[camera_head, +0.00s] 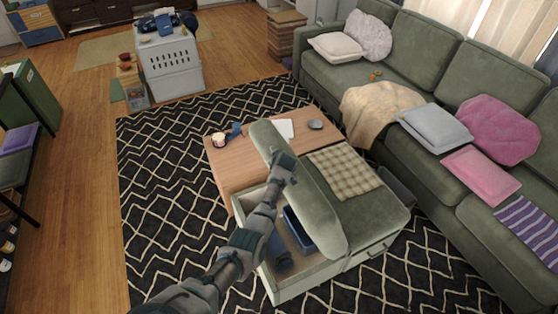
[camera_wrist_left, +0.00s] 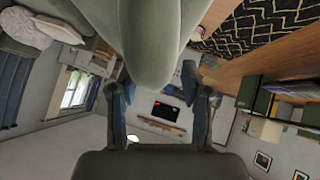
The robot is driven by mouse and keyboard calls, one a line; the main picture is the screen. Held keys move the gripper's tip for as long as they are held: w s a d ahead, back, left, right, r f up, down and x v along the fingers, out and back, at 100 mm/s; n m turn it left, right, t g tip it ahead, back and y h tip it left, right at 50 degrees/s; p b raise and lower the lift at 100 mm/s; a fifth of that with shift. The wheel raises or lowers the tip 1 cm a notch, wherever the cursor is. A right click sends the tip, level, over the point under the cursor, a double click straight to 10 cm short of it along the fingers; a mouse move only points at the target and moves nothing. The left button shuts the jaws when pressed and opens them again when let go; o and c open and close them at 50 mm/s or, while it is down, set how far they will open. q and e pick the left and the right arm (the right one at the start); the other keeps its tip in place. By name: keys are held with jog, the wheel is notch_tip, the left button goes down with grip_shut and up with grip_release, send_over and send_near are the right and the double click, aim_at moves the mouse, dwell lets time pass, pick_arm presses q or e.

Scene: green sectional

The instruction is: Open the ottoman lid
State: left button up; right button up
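The ottoman (camera_head: 298,285) stands in the middle of the rug, with its storage space partly exposed. Its padded green lid (camera_head: 316,205) is raised and steeply tilted beside the cushioned right part. My left gripper (camera_head: 283,165) is at the far part of the lid's raised edge, its fingers hard to make out there. In the left wrist view, the lid (camera_wrist_left: 152,45) reaches between the spread fingers of my left gripper (camera_wrist_left: 158,75); I cannot tell whether they touch it. My left forearm hides part of the opening. My right gripper is not in view.
A blue bin (camera_head: 299,230) and dark rolled items sit inside the ottoman. A checked cloth (camera_head: 344,171) lies on its right part. A wooden coffee table (camera_head: 232,168) adjoins it behind. The green sectional (camera_head: 395,137) stands at the right. Patterned rug lies clear at left.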

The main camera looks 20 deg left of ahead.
pick_arm(q)
jog(key=shift+s+d+r, duration=0.1)
jog(key=shift+s+d, duration=0.1)
jog(key=shift+d, duration=0.1)
jog(key=v, duration=1.1)
jog(key=shift+a+r, duration=0.2)
jog(key=shift+d, duration=0.15)
